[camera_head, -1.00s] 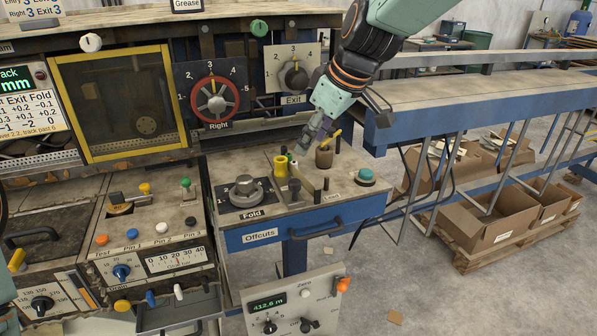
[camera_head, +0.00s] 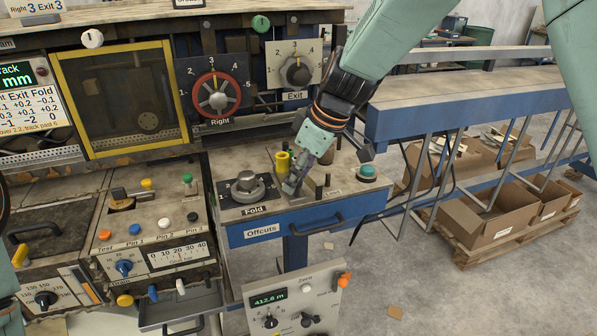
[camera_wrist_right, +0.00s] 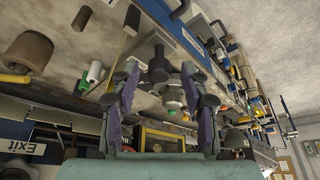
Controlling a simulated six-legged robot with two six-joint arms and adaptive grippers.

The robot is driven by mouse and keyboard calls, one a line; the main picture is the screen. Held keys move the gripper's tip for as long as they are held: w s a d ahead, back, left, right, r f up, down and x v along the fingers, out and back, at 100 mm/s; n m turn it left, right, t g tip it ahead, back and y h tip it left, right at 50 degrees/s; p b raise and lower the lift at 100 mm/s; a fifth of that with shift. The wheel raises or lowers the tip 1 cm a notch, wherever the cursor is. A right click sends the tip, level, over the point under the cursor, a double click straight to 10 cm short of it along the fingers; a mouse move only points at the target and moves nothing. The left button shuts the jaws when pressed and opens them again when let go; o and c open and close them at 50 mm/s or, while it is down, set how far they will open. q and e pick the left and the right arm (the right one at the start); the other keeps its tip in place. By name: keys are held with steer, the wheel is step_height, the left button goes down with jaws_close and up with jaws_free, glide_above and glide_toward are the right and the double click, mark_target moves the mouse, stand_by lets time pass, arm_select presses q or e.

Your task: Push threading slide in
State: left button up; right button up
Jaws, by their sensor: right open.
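My right gripper (camera_head: 291,188) points down over the blue-fronted Offcuts bench (camera_head: 292,226), right of the grey Fold dial (camera_head: 245,187). In the right wrist view my right gripper (camera_wrist_right: 160,85) is open, with a purple-grey finger on each side. A black knob (camera_wrist_right: 158,66) on a stem shows between the fingers; I cannot tell whether they touch it. No part is labelled as the threading slide, and I cannot tell for sure that this knob is its handle. In the head view the gripper hides this spot. My left gripper is not in view.
A yellow cup-like part (camera_head: 282,164) stands close to the gripper on the left. A teal button (camera_head: 367,171) and dark posts stand right of it. A bench handle (camera_head: 315,228) sticks out in front. The Right dial (camera_head: 217,95) and Exit dial (camera_head: 297,71) are behind.

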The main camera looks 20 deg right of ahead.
steer(key=shift+s+d, duration=0.1)
steer(key=shift+d, duration=0.15)
steer(key=shift+a, duration=0.4)
steer(key=c, duration=0.6)
steer(key=shift+d, duration=0.1)
jaws_close()
